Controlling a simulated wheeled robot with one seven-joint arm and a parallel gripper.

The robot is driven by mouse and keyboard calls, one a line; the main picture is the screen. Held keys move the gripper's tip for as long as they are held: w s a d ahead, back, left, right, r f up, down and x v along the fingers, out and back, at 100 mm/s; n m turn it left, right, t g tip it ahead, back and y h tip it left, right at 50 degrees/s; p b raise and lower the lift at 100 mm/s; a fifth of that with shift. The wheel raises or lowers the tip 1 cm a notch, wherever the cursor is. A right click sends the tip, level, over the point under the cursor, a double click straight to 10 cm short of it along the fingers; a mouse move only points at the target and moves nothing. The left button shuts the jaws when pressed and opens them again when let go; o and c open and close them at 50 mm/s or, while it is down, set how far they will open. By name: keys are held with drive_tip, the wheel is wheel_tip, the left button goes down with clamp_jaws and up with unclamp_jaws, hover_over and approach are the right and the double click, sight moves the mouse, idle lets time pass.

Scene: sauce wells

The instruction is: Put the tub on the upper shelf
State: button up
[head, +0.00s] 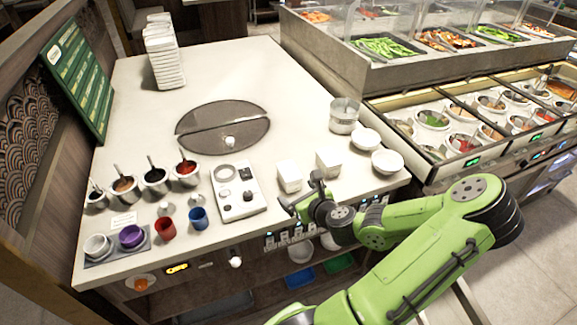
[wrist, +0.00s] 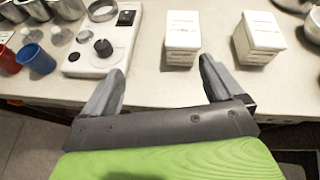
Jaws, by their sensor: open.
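Two white square containers stand on the counter near its front edge, a left one (head: 289,177) and a right one (head: 328,162). I cannot tell which thing is the tub. My gripper (head: 303,197) is open and empty at the front edge, just in front of the left container. In the wrist view, the left container (wrist: 182,40) stands ahead of the open fingertips (wrist: 162,68), apart from them, and the right container (wrist: 260,38) is beyond the right finger. Shelving under the counter holds a blue tray (head: 299,278) and a green tray (head: 338,263); the upper shelf is not clearly shown.
A white control box with a knob (head: 238,192) stands left of the containers. White bowls (head: 387,161) and a metal pot (head: 344,115) are to the right. Sauce pots, red cup (head: 165,229) and blue cup (head: 198,218) are at left.

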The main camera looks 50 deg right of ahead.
sight(291, 173)
drive_tip(key=w+d+f+m+b, duration=0.1)
drive_tip(key=w+d, duration=0.2)
drive_tip(key=w+d+f+m+h+b, duration=0.1)
drive_tip(key=w+d+f, duration=0.1)
drive_tip(key=w+d, duration=0.1)
drive_tip(key=w+d+f+b, duration=0.1)
drive_tip(key=w+d+f, duration=0.1)
drive_tip(key=w+d, duration=0.1)
drive_tip(key=shift+w+d+f+m+h, duration=0.1)
drive_tip(key=shift+w+f+m+h, duration=0.1)
drive_tip(key=shift+w, duration=0.25)
drive_tip(key=shift+w+d+f+m+h, duration=0.1)
drive_tip(key=shift+w+m+h, duration=0.1)
drive_tip(key=shift+w, duration=0.2)
drive_tip(key=shift+r, duration=0.2)
drive_tip(key=shift+c, duration=0.9)
drive_tip(key=c, duration=1.2)
wheel_tip(291, 173, up, 10)
drive_tip(key=p, duration=0.4)
drive_tip(key=shift+p, duration=0.35)
